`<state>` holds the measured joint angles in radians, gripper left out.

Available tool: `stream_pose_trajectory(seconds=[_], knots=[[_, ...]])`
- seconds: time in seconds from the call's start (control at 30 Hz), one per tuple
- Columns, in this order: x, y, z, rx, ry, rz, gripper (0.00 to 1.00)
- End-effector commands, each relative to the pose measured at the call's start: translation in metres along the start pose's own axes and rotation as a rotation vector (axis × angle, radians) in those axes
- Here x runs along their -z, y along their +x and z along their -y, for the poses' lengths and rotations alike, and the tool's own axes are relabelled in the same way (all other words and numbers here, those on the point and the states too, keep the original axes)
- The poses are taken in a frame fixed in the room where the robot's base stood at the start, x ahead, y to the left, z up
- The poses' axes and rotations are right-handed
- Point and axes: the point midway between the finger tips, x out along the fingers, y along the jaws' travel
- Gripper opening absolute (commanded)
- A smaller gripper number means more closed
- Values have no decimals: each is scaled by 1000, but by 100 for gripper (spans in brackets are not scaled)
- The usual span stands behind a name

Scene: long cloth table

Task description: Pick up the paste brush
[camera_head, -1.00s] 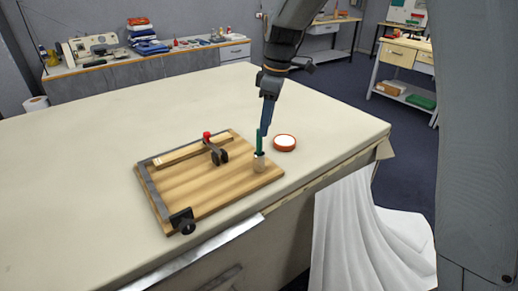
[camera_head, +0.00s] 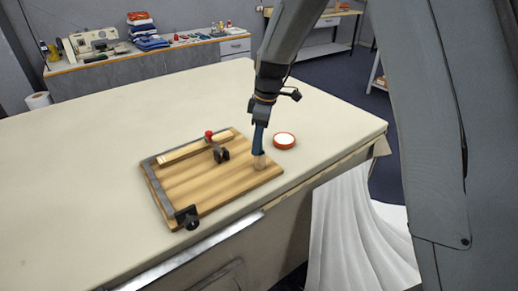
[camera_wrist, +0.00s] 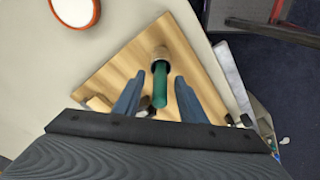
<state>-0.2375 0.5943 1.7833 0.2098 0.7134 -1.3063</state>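The paste brush (camera_wrist: 160,84) has a green handle and stands upright in a small pale holder (camera_head: 260,163) near the right corner of the wooden board. In the wrist view the handle lies between the two blue fingers of my gripper (camera_wrist: 156,92), with a gap on each side. My gripper (camera_head: 258,150) is open and comes down over the brush from above. In the head view the fingers hide most of the green handle.
The wooden board (camera_head: 212,178) carries a red-knobbed clamp (camera_head: 217,146), a wooden strip and a dark corner block (camera_head: 187,217). A round red-rimmed dish (camera_head: 284,140) sits close to the right of my gripper. The cloth table (camera_head: 95,130) is clear to the left.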

Motion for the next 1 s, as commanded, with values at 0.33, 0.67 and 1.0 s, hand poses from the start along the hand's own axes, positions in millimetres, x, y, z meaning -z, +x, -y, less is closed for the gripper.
stream_pose_trajectory(seconds=[0.33, 0.67, 1.0], knots=[[0, 0, 0, 0, 0, 0, 0], [0, -1, 0, 0, 0, 0, 0], [7, -41, -2, -6, -1, -2, 0]])
